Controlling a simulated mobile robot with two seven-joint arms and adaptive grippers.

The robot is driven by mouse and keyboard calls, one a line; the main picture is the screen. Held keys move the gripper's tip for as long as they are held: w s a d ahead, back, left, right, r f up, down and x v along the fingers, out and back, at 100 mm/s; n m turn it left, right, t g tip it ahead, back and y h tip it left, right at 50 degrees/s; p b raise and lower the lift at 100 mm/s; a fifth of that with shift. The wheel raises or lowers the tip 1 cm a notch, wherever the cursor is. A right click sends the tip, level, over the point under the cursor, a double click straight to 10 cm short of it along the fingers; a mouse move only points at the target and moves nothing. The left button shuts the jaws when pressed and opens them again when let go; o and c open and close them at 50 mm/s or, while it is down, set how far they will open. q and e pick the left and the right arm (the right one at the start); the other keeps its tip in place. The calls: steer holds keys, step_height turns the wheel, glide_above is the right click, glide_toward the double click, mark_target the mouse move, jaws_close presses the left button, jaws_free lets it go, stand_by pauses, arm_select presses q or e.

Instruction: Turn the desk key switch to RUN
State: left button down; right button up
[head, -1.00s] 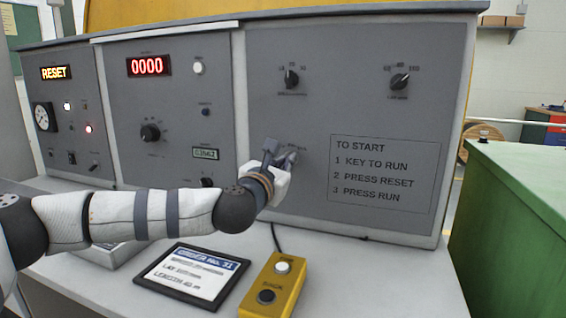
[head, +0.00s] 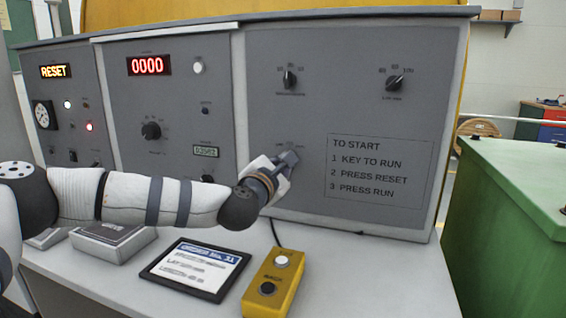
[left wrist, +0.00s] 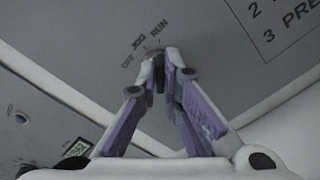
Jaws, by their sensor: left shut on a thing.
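The key switch (left wrist: 156,56) is on the grey right-hand desk panel, under an arc of labels reading OFF, JOG and RUN in the left wrist view. My left gripper (left wrist: 164,72) has its fingertips closed together at the switch and is shut on its key. The fingers hide most of the key, so I cannot tell which label it points to. In the head view my left gripper (head: 287,160) is against the panel, left of the printed start steps (head: 378,172), and covers the switch. My right gripper is not in view.
Two selector knobs sit higher on the panel, left (head: 290,80) and right (head: 394,83). A yellow button box (head: 275,283) and an order tablet (head: 195,269) lie on the desk below my arm. A green cabinet (head: 520,215) stands at right.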

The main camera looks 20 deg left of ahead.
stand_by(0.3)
arm_select(q)
steer(key=c, duration=1.8)
jaws_free()
steer(key=shift+o, duration=0.2)
steer(key=s, duration=1.2)
steer(key=shift+a, duration=0.25)
